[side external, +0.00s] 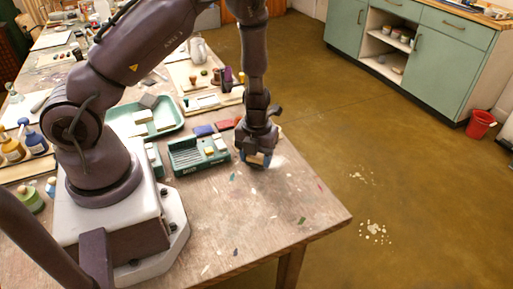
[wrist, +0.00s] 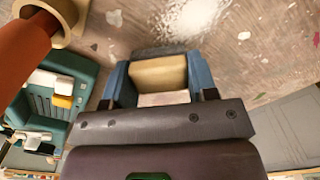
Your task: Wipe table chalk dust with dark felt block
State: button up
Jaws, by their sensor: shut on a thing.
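My gripper (side external: 256,157) points down over the table, to the right of the green slotted tray. In the wrist view its two blue fingers (wrist: 159,80) are shut on the felt block (wrist: 158,73), which has a tan back and a dark grey edge (wrist: 165,51) along its far side. The block is low at the table; I cannot tell whether its underside touches. White chalk dust (wrist: 195,18) lies on the table just beyond the block in the wrist view. In the side view a pale dusty patch (side external: 276,160) shows beside the gripper.
The green slotted tray (side external: 187,170) holds small pale blocks. A blue block (side external: 203,130) and a red block (side external: 229,124) lie behind it. A larger teal tray (side external: 165,127) stands further back. The tabletop towards the front right corner is mostly clear, with scattered paint flecks.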

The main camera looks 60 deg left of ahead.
aim_at(290, 157)
jog(key=shift+w+f, duration=0.75)
jog(key=shift+c, duration=0.4)
jog(key=shift+w+f, duration=0.1)
jog(key=shift+w, duration=4.2)
jog(key=shift+s, duration=5.05)
jog(key=shift+r, duration=4.05)
jog(key=shift+f, duration=0.15)
